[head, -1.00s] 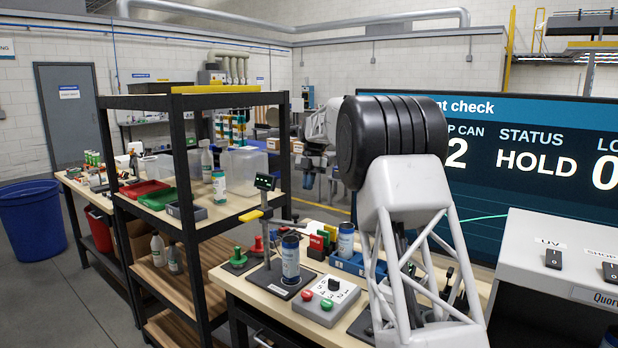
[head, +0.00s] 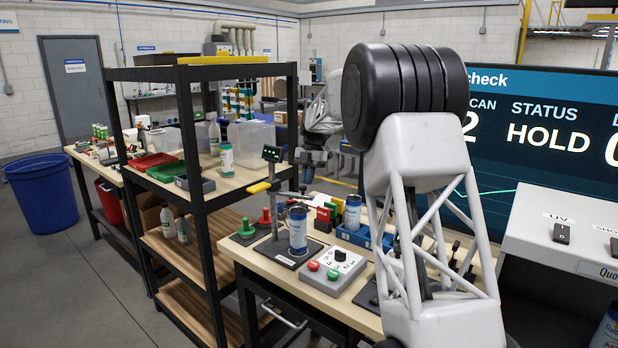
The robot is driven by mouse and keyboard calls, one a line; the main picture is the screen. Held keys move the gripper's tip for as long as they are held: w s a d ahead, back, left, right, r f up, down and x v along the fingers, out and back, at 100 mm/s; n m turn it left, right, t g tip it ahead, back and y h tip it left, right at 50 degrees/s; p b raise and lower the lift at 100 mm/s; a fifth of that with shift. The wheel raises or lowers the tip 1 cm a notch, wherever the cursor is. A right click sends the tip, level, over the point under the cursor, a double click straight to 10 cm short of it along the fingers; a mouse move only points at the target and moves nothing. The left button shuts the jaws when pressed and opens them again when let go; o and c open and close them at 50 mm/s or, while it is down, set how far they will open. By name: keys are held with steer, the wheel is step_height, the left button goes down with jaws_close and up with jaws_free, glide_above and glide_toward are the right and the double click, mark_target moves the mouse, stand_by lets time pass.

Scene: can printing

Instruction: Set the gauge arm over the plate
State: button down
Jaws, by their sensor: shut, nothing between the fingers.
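The gauge stands on the wooden bench, with a dark post and a small green-lit display (head: 271,154). Its gauge arm has a yellow handle (head: 258,188) sticking out to the left of the post. The dark plate (head: 284,253) lies at the post's foot, and a blue-and-white can (head: 298,231) stands upright on it. I cannot tell exactly where the gauge arm's far end lies over the plate. My gripper (head: 310,174) is behind and to the right of the display, above the bench. It is shut and empty, and its fingertips are small and hard to make out.
A control box (head: 334,268) with red and green buttons sits right of the plate. Red and green knobbed fixtures (head: 245,231) stand left. A blue tray (head: 361,237) with another can is behind. The black shelf rack (head: 201,228) stands close to the left. My arm hides the bench's right side.

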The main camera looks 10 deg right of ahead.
stand_by(0.3)
steer(key=shift+s+a+m+t+y, duration=0.2)
steer(key=shift+s+a+m, duration=0.1)
steer(key=shift+s+m, duration=0.5)
steer(key=shift+s+a+m+t+y, duration=0.1)
steer(key=shift+s+a+m+t, duration=0.15)
steer(key=shift+s+m, duration=0.55)
steer(key=shift+w, duration=0.1)
steer(key=w+d, duration=0.1)
glide_toward(304, 187)
steer(key=w+d, duration=0.2)
steer(key=w, duration=0.1)
steer(key=shift+v, duration=1.45)
steer(key=shift+s+d, duration=0.15)
